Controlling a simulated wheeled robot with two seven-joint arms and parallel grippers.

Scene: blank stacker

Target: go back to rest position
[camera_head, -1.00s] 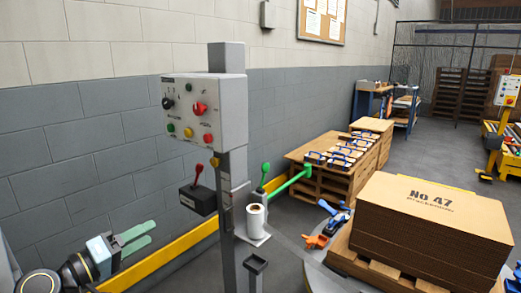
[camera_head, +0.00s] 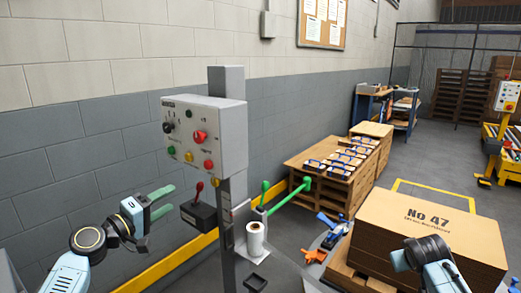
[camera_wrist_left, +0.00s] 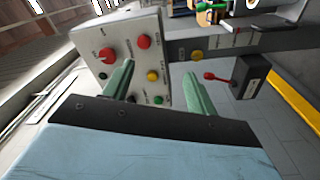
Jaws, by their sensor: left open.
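My left gripper (camera_head: 166,203) has green fingers and is at the lower left in the head view, left of the control post and apart from it. Its fingers are spread with nothing between them. In the left wrist view the two green fingers (camera_wrist_left: 160,85) stand apart, with the control panel (camera_wrist_left: 150,60) beyond them. The grey control panel (camera_head: 202,135) has red, yellow and green buttons and knobs. Part of my right arm (camera_head: 430,260) shows at the lower right, in front of the cardboard stack; its fingers are out of view.
A black box with a red lever (camera_head: 198,212) and a green lever (camera_head: 263,190) are by the post. A paper roll (camera_head: 255,238) stands on a small shelf. A cardboard stack (camera_head: 425,225) is at the right. A yellow rail (camera_head: 165,267) runs along the wall.

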